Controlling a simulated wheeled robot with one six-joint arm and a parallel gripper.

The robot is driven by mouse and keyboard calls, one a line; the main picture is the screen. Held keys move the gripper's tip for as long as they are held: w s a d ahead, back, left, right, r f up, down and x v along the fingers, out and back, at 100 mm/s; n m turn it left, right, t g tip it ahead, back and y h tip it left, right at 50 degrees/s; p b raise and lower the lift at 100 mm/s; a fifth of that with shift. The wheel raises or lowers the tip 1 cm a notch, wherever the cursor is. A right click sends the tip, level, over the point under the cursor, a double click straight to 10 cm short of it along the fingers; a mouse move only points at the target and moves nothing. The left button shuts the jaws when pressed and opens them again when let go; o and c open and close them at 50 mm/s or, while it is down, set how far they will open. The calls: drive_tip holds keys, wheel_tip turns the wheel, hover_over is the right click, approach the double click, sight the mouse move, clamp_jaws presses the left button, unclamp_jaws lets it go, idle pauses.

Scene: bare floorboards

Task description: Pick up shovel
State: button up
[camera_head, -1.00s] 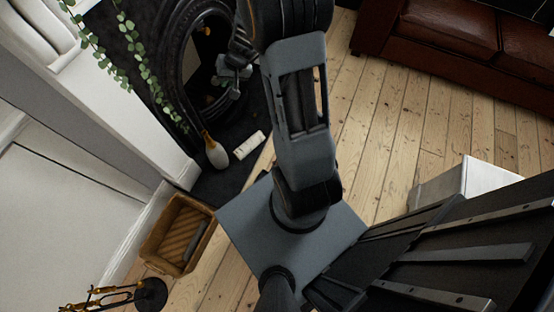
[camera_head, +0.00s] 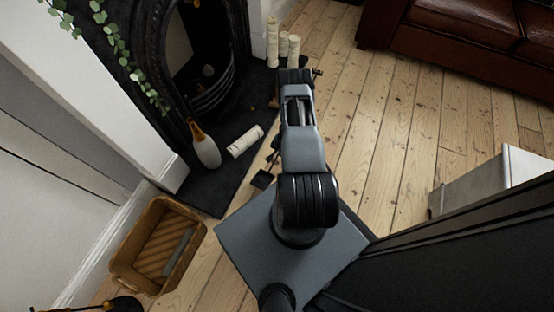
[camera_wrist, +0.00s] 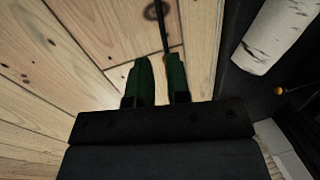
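A small black shovel (camera_head: 262,180) lies by the hearth's edge, partly hidden by my arm in the head view. In the wrist view, a thin dark rod with a ring (camera_wrist: 164,36), apparently the shovel's handle, runs down to my gripper (camera_wrist: 160,58). The two green fingers are a little apart, with a narrow strip of floor showing between them. The rod's lower end meets the gap near the right fingertip. I cannot tell whether it touches the finger. My arm hides the gripper in the head view.
Several pale candles (camera_head: 283,45) stand behind. A wicker basket (camera_head: 130,268) sits at lower left, a brown sofa (camera_head: 450,30) at upper right.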

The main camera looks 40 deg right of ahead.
drive_tip(key=b, duration=0.3)
hover_over(275, 160)
drive_tip(key=s, duration=0.1)
drive_tip(key=f, duration=0.5)
drive_tip(key=shift+d+f, duration=0.15)
drive_tip(key=shift+d, duration=0.25)
drive_tip(key=f+b, duration=0.2)
drive_tip(key=f, duration=0.1)
drive_tip(key=f+b, duration=0.2)
drive_tip(key=shift+w+a+f, duration=0.1)
drive_tip(key=shift+w+a, duration=0.05)
drive_tip(key=shift+w, duration=0.25)
drive_tip(key=shift+c, duration=0.5)
clamp_jaws()
